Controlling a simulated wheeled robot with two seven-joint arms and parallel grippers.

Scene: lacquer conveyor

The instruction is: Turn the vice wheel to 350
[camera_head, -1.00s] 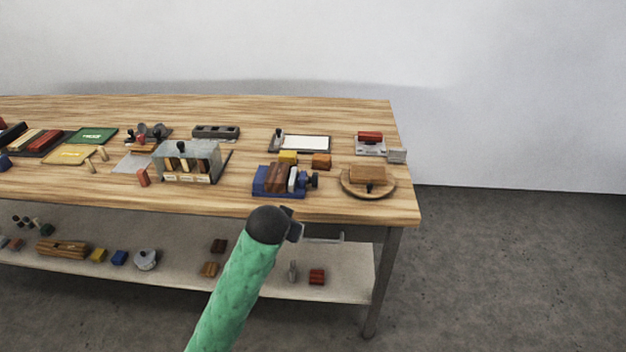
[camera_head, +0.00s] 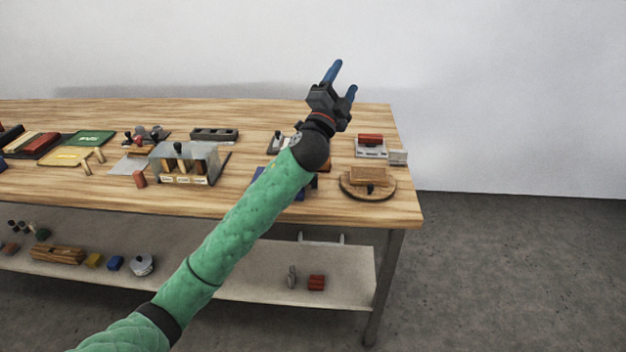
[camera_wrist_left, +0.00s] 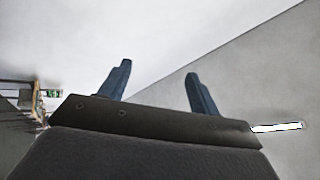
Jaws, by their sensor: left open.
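The blue vice (camera_head: 258,174) stands near the front right of the bench, mostly hidden behind my left forearm. Only bits of its blue body show, and its wheel is hidden. My left gripper (camera_head: 343,76) is raised above the bench's right part, in front of the wall in the head view. Its two blue fingers point upward, spread apart and empty. In the left wrist view the gripper (camera_wrist_left: 158,84) is also open, with nothing between its fingers. My right gripper is not in view.
The wooden bench (camera_head: 80,189) runs across the view. Right of my forearm are a round wooden board (camera_head: 346,190) with a brown block and a red-topped item (camera_head: 370,143). A grey box with slots (camera_head: 204,158) stands left. The lower shelf (camera_head: 345,262) holds small parts.

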